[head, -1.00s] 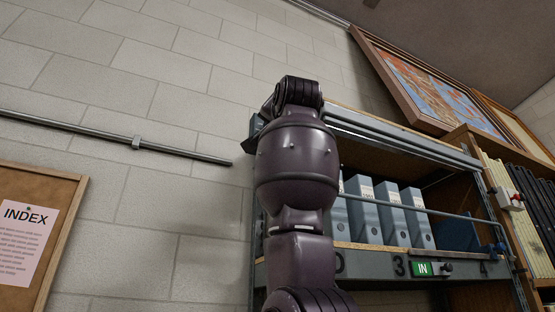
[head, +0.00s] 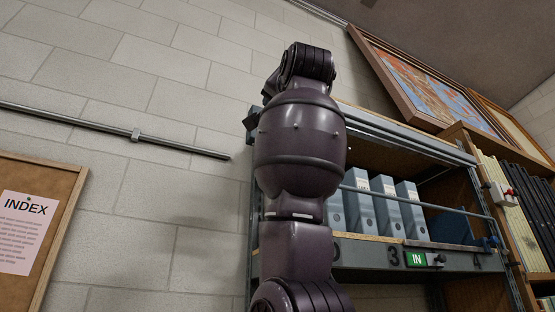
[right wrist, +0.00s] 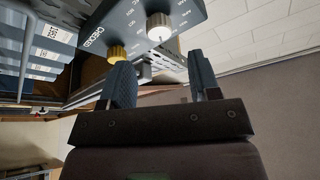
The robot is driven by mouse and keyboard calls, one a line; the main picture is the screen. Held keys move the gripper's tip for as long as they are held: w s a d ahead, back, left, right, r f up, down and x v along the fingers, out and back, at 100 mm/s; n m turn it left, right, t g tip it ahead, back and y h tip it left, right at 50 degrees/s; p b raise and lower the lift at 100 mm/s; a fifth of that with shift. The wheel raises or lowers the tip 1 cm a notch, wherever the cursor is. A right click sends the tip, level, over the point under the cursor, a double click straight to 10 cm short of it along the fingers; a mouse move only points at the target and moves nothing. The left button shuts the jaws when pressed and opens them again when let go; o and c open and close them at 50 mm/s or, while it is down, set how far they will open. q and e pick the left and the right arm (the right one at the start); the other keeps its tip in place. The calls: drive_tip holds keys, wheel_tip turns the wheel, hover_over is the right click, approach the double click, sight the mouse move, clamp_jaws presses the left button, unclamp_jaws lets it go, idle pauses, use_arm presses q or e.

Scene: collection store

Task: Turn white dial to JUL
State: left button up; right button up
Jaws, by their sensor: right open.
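The white dial (right wrist: 159,25) is on a dark grey panel (right wrist: 130,22) at the top of the right wrist view. A brass-yellow dial (right wrist: 116,52) sits lower left of it, near the word CHECKED. In the head view neither dial nor gripper can be made out behind my arm. My left gripper is not in view.
A metal shelf unit holds several grey-blue box files (head: 384,208), with a rail (head: 420,207) across their front. A green IN sign (head: 416,258) is on the shelf edge. A framed picture (head: 425,85) leans on top. A wall rail (head: 60,118) and an INDEX board (head: 66,210) are left.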

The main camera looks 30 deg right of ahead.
drive_tip(key=shift+b+v, duration=0.5)
drive_tip(key=shift+v, duration=1.65)
